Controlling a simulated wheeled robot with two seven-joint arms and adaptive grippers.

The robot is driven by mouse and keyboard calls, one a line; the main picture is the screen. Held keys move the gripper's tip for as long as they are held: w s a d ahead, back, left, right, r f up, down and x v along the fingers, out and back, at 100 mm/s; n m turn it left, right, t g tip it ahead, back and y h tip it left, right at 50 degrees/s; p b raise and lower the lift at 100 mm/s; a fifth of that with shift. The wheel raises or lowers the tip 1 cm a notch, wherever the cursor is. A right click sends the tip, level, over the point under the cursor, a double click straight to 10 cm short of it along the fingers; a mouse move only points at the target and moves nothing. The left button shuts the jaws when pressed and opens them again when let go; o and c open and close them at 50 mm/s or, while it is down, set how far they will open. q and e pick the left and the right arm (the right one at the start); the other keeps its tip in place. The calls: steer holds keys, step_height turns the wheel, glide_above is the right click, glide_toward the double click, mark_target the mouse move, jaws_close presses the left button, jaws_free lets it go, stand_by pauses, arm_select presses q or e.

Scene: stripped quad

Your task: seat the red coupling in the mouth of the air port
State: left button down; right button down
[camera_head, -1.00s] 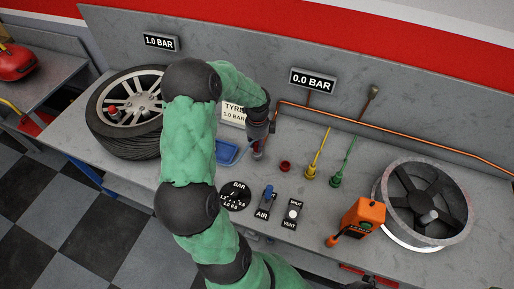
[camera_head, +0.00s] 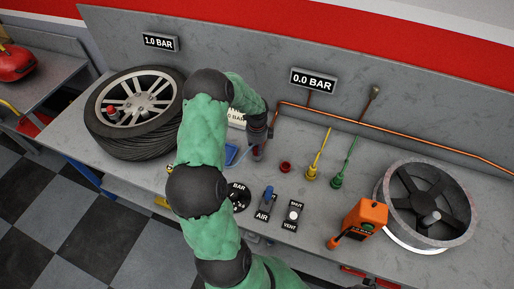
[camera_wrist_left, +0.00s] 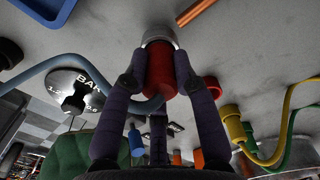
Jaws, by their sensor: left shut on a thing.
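My left gripper (camera_head: 258,152) is low over the bench, to the left of the red cup. In the left wrist view its two dark fingers (camera_wrist_left: 160,75) are shut on the red coupling (camera_wrist_left: 162,72), one on each side. A blue-grey hose runs to the coupling's near end. The coupling's far end meets a silver ring (camera_wrist_left: 158,36); I take this ring for the mouth of the air port, and how deep the coupling sits in it cannot be told. In the head view the fingers mostly hide the coupling. My right gripper is not in view.
A red cup (camera_head: 285,167) stands just right of my gripper, then yellow (camera_head: 311,173) and green (camera_head: 337,180) connectors. AIR (camera_head: 267,200) and VENT (camera_head: 292,214) switches are in front. A tyre (camera_head: 137,140) lies left; an orange box (camera_head: 364,216) and bare rim (camera_head: 465,232) stand right.

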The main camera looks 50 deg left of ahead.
mark_target(257, 146)
arm_select(q)
steer(key=shift+f, duration=0.2)
steer(key=c, duration=1)
jaws_free()
step_height(257, 146, up, 12)
steer(key=shift+r+p, duration=0.2)
steer(key=shift+p, duration=0.65)
